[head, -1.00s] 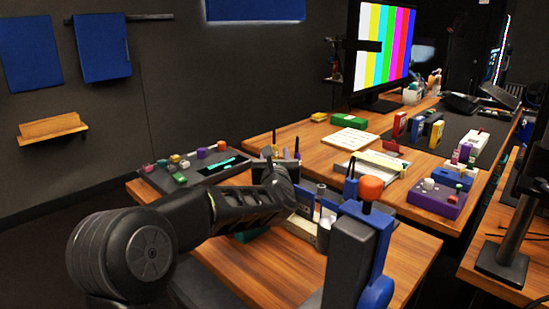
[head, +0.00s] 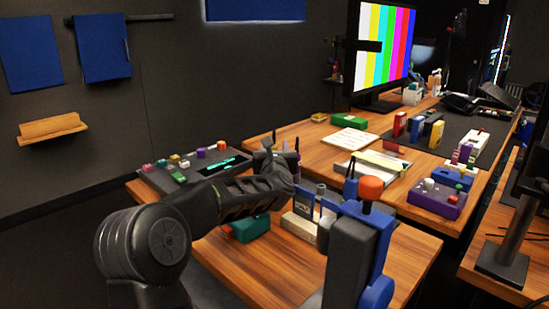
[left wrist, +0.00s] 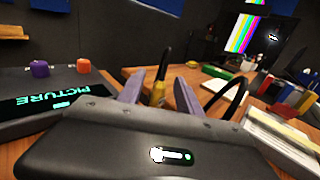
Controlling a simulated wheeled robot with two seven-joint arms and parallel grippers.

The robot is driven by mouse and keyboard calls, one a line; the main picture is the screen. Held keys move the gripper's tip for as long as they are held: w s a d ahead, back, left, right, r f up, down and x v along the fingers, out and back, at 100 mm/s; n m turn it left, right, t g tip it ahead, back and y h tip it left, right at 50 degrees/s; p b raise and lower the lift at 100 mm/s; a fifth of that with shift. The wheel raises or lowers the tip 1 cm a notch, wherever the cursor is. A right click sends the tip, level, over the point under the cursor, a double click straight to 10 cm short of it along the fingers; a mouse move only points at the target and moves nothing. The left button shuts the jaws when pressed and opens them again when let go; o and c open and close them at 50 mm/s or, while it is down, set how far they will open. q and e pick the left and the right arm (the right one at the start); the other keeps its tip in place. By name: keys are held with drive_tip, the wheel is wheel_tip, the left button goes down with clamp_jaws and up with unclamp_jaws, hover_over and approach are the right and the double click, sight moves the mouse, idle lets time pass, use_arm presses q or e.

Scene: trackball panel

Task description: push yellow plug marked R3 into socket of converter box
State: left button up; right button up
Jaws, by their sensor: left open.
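In the left wrist view a yellow plug (left wrist: 158,93) with a black cable arching up behind it shows between the two fingers of my left gripper (left wrist: 158,88). The fingers are open, with gaps beside the plug. Its R3 mark cannot be read. In the head view my left gripper (head: 279,158) is over the middle of the near desk and hides the plug. I cannot tell which box is the converter box: a green box (head: 251,228) and a pale box (head: 300,226) stand just below my left arm. No socket is clearly visible.
A control panel (head: 160,181) with coloured knobs lies left of the gripper. Bare wood shows at the front right.

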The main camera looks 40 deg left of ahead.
use_arm(q)
clamp_jaws()
idle(0.4)
